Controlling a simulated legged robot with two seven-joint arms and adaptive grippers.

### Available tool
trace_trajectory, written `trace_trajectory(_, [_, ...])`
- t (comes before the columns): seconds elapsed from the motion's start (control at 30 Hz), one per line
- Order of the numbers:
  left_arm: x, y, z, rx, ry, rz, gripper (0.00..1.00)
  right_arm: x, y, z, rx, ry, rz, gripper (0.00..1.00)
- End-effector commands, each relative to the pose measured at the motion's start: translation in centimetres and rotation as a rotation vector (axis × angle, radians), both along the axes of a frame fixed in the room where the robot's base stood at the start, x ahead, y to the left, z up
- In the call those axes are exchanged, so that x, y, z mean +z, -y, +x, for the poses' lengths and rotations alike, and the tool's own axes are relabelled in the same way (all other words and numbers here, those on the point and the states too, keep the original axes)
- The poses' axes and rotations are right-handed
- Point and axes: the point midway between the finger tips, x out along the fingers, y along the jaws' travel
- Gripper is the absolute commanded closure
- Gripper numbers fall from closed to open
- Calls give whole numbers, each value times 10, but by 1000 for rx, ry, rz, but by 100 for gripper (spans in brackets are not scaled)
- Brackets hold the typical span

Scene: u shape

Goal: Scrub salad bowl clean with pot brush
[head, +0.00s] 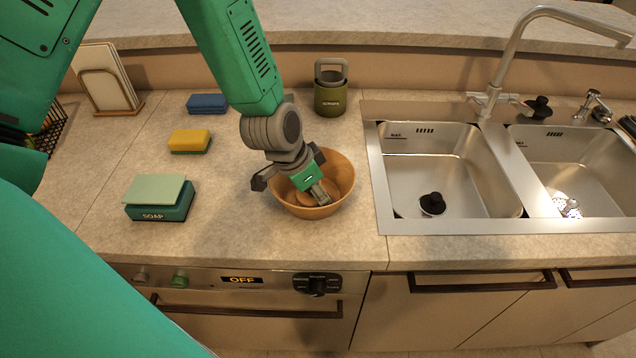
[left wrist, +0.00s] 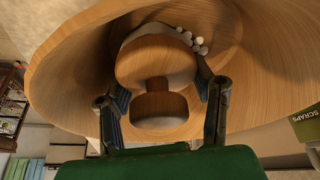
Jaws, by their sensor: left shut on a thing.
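The wooden salad bowl (head: 343,172) stands on the counter left of the sink. It fills most of the left wrist view (left wrist: 75,70), which looks into its inside. My left gripper (head: 316,190) reaches down into the bowl from above. In the left wrist view its fingers (left wrist: 163,105) are shut on the wooden pot brush (left wrist: 155,62), one on each side. The brush is inside the bowl; its bristle end is mostly hidden, so contact with the wall is unclear. Several small white balls (left wrist: 197,42) show on the bowl's inside beside the brush. My right gripper is not in view.
An olive scraps container (head: 330,95) stands behind the bowl. A soap box (head: 160,205), a yellow sponge (head: 190,139) and a blue sponge (head: 207,103) lie to the left. A double sink (head: 382,205) is at the right. Counter between soap and bowl is clear.

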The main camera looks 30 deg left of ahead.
Motion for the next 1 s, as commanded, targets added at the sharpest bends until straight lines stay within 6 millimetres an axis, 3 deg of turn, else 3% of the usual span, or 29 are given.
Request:
trace_trajectory(0.37, [2,1,-1,-1,0,0,73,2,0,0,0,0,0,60])
trace_trajectory(1.0, [61,1,0,-1,1,1,73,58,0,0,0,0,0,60])
